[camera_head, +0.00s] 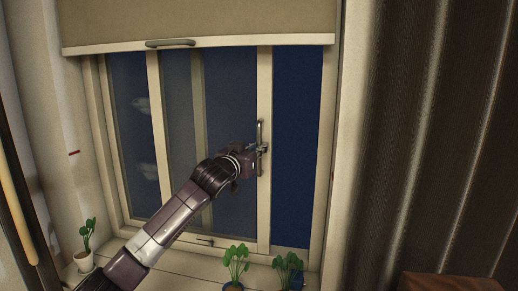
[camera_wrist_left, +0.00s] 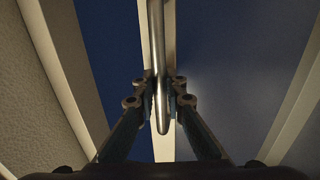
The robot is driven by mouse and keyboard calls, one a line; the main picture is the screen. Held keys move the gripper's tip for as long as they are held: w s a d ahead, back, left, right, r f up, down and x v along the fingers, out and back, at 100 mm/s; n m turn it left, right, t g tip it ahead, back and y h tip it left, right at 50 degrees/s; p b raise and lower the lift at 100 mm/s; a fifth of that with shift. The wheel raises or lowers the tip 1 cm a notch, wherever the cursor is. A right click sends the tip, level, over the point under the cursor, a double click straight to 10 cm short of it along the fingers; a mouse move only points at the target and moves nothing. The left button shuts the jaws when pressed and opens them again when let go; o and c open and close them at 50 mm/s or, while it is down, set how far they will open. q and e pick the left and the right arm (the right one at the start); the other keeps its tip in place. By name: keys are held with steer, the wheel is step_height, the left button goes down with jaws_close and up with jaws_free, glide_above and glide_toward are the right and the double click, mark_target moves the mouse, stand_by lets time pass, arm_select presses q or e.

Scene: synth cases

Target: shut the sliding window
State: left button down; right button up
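The sliding window's sash (camera_head: 264,90) has a pale upright edge with a metal bar handle (camera_head: 260,132). A gap of clear dark blue (camera_head: 297,140) shows between this edge and the right side of the window frame (camera_head: 326,150), so the window stands partly open. My left gripper (camera_head: 263,148) is at the lower part of the handle. In the left wrist view, the handle (camera_wrist_left: 160,105) lies between my two fingers, whose tips appear to touch it from both sides. My right gripper is not in view.
A beige blind (camera_head: 200,22) with its own handle (camera_head: 170,43) hangs above the window. Potted plants (camera_head: 236,262) (camera_head: 288,268) stand on the sill below, another (camera_head: 84,255) at its left end. A dark curtain (camera_head: 430,140) hangs at right.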

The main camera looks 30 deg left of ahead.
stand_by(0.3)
arm_select(q)
steer(key=shift+d, duration=0.25)
steer(key=w+d, duration=0.3)
steer(key=d, duration=1)
steer(key=shift+w+d+b, duration=0.3)
steer(key=shift+d+b, duration=0.1)
steer(key=shift+b, duration=0.05)
steer(key=shift+a, duration=0.1)
steer(key=c, duration=2)
jaws_free()
steer(key=shift+w+d, duration=0.1)
steer(key=shift+d, duration=0.15)
steer(key=shift+a, duration=0.1)
